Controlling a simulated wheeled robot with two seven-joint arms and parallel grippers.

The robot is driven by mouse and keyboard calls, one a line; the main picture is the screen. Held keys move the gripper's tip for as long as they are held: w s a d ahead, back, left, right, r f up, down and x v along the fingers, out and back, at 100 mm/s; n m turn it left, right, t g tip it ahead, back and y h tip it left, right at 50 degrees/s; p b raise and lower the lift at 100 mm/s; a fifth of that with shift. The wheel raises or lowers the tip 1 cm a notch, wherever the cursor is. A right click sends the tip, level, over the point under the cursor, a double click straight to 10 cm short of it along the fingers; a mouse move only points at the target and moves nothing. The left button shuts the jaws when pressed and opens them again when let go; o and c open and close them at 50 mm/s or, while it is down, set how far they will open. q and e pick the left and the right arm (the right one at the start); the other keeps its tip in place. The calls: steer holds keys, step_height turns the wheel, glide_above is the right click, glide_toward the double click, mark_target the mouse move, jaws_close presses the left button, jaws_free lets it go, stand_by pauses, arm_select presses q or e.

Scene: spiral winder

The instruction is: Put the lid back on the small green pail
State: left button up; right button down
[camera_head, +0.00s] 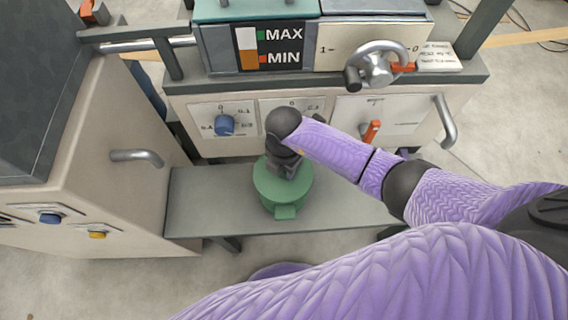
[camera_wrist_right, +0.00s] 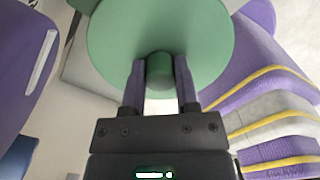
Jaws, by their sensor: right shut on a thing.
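My right gripper (camera_head: 285,172) is shut on the knob of the round green lid (camera_head: 268,178). In the right wrist view the lid (camera_wrist_right: 125,35) is a flat disc with its short knob (camera_wrist_right: 160,72) between the two dark fingers. The small green pail (camera_head: 286,212) stands on the grey bench below the gripper, with a tab at its front. The lid hides most of the pail's top. I cannot tell whether lid and pail touch. My left gripper is not in view.
The grey bench (camera_head: 205,205) has bare room on both sides of the pail. Behind it stands a machine front with a blue knob (camera_head: 224,125), an orange lever (camera_head: 371,131) and a handwheel (camera_head: 378,64). A beige cabinet (camera_head: 110,195) with a handle stands at left.

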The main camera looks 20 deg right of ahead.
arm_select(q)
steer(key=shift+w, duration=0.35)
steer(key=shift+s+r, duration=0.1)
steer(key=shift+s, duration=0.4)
arm_select(e)
steer(key=shift+f, duration=0.15)
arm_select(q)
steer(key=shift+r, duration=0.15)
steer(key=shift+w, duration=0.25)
arm_select(e)
steer(key=shift+c, duration=2.3)
jaws_free()
steer(key=o, duration=0.4)
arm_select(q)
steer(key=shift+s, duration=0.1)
arm_select(e)
steer(key=shift+o, duration=0.3)
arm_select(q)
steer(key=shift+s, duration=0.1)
